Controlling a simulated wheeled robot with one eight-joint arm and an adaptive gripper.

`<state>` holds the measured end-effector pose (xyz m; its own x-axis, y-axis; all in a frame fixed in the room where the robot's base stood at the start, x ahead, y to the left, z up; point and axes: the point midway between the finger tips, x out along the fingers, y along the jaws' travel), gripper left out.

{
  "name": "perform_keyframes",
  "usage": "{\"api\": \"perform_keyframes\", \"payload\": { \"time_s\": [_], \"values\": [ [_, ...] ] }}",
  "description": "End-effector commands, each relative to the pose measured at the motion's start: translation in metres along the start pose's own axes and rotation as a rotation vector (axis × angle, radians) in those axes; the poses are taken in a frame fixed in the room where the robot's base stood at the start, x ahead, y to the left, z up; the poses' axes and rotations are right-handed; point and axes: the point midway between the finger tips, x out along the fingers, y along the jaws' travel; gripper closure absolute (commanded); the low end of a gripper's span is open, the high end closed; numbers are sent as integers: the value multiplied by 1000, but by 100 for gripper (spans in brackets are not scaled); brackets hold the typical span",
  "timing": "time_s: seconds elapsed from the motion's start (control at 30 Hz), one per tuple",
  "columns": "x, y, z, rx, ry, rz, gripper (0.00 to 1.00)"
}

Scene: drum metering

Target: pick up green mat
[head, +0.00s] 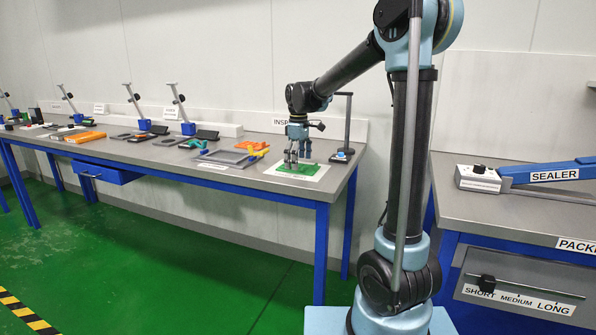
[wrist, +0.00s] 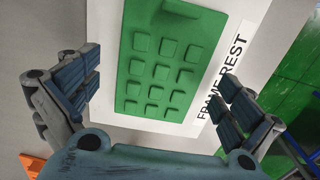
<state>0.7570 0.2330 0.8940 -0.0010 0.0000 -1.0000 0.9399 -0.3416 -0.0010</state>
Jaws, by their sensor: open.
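The green mat (head: 298,169) lies on a white sheet (head: 322,173) at the right end of the long bench in the head view. In the wrist view the green mat (wrist: 178,22) shows rows of raised square pads and a raised bar near its top. My gripper (wrist: 155,95) is open, with one finger to the left of the mat and one to the right, over the white sheet. No contact with the mat shows. In the head view my gripper (head: 291,160) points down just above the mat.
The sheet bears a "FRAME REST" label (wrist: 222,75). Left of it on the bench lie a grey frame (head: 229,158) and a yellow part (head: 259,153). A dark stand (head: 348,125) rises behind the mat. A sealer (head: 540,172) sits on the right bench.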

Motion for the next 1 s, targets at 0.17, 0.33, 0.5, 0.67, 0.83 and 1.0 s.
{"api": "perform_keyframes", "payload": {
  "time_s": [0.17,0.33,0.5,0.67,0.83,1.0],
  "values": [
    [0,0,0,0,0,0,0],
    [0,0,0,0,0,0,34],
    [0,0,0,0,0,0,69],
    [1,0,0,0,0,0,73],
    [0,0,0,0,0,1,73],
    [-12,0,0,1,0,1,73]
  ]
}}
